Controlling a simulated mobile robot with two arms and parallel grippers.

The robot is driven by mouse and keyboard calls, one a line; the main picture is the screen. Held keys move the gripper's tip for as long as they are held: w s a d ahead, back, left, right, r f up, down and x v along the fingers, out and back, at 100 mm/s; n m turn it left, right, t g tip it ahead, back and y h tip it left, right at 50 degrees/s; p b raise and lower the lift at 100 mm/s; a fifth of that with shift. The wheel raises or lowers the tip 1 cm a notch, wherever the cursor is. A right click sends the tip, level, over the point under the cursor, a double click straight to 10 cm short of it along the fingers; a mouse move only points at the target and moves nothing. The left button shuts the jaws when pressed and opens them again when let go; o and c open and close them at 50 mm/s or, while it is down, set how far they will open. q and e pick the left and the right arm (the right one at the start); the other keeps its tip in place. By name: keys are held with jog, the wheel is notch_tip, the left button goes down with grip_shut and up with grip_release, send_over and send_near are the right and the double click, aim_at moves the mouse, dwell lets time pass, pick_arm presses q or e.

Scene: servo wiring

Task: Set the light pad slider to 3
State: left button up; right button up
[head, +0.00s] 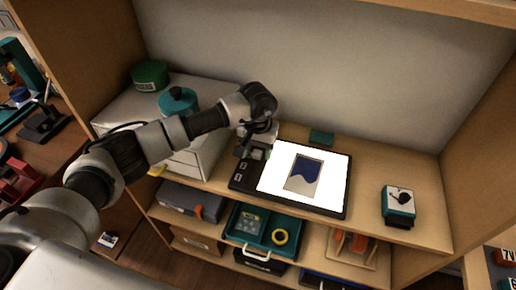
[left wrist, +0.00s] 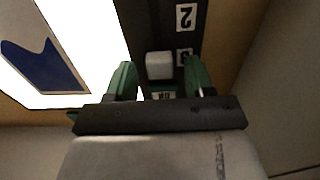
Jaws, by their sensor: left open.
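The light pad (head: 329,207) lies on the shelf, its lit white panel bright and a dark strip along its left side. In the left wrist view, the strip (left wrist: 160,18) has labels "2" (left wrist: 186,17) and what looks like "3" (left wrist: 183,56), partly hidden by a finger. The white slider knob (left wrist: 160,66) sits roughly level with that second label, slightly lower in the picture. My left gripper (head: 246,151) is at the strip's far end. It also shows in the left wrist view (left wrist: 160,78), its green fingers open on either side of the knob, with gaps visible. My right gripper is out of view.
A card with a blue shape (head: 304,175) lies on the lit panel. A white cabinet with teal (head: 178,101) and green (head: 150,75) round containers stands left, near my arm. A teal device with a dial (head: 398,205) is at right. A wall stands behind.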

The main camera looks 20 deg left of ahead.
aim_at(258, 152)
pick_arm(q)
notch_tip(258, 152, up, 11)
jog(key=b, duration=0.1)
jog(key=shift+b, duration=0.3)
jog(key=shift+d+f, duration=0.1)
jog(key=shift+f, duration=0.05)
